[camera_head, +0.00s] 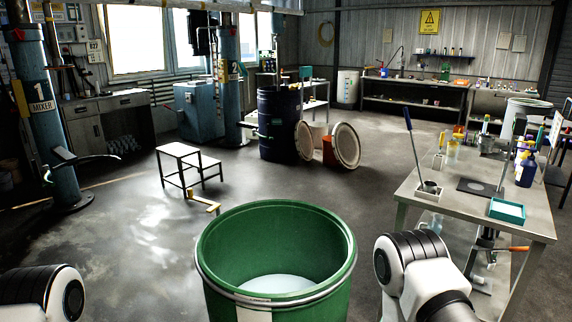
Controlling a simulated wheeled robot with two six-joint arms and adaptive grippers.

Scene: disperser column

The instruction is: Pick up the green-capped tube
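I cannot clearly make out a green-capped tube. A slim upright item with a greenish top (486,125) stands at the far side of the steel table (468,206) on the right, too small to identify surely. Parts of my arms show at the bottom left and bottom right corners. Neither gripper is in view.
A large open green drum (213,283) with pale contents stands directly in front. The table bears a blue bottle (525,172), a yellow container (451,151), a teal-rimmed tray (507,211) and a dark pad.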

